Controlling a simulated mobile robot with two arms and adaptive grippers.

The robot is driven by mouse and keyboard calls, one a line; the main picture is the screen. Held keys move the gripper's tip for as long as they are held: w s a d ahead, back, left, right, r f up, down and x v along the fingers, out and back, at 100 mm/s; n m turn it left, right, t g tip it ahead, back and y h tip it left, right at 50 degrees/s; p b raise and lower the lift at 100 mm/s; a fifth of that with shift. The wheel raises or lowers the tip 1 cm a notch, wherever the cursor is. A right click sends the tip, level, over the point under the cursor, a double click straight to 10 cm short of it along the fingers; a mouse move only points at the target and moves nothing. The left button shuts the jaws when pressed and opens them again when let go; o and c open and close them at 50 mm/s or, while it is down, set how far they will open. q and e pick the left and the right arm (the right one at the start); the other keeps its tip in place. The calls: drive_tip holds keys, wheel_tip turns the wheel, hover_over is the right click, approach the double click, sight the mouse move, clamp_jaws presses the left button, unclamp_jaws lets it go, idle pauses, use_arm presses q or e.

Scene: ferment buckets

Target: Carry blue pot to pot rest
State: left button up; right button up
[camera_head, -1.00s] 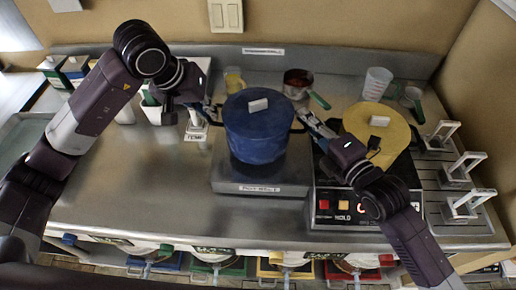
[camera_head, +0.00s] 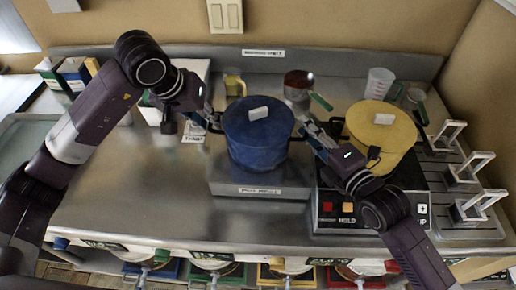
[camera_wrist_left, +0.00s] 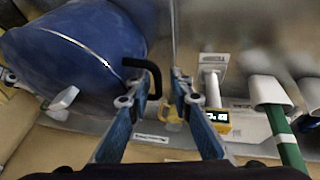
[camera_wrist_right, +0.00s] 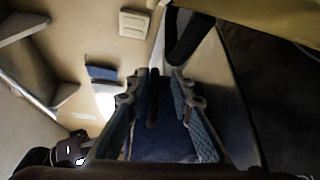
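The blue pot (camera_head: 258,140), lidded with a pale knob, is upright on the grey pot rest (camera_head: 260,191) in the middle of the counter. My left gripper (camera_head: 214,122) is at the pot's left handle. In the left wrist view my left gripper (camera_wrist_left: 153,92) has its fingers apart, with the black handle (camera_wrist_left: 155,75) beside the left finger. My right gripper (camera_head: 306,130) is at the pot's right side. In the right wrist view my right gripper (camera_wrist_right: 160,90) has its fingers apart, with a dark handle (camera_wrist_right: 152,103) between them. Contact with either handle is unclear.
A yellow pot (camera_head: 385,137) stands on the burner unit (camera_head: 375,212) close to the right. Several metal stands (camera_head: 470,170) are at far right. Front left counter is clear.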

use_arm(q)
drive_tip(key=shift+w+d, duration=0.1)
use_arm(e)
drive_tip(key=shift+w+r, duration=0.1)
drive_tip(key=shift+r, duration=0.1)
use_arm(q)
drive_tip(key=v, duration=1.2)
use_arm(e)
drive_tip(key=v, duration=1.2)
use_arm(q)
drive_tip(key=shift+w, duration=0.1)
use_arm(e)
drive_tip(key=shift+a, duration=0.15)
use_arm(q)
drive_tip(key=shift+f, duration=0.15)
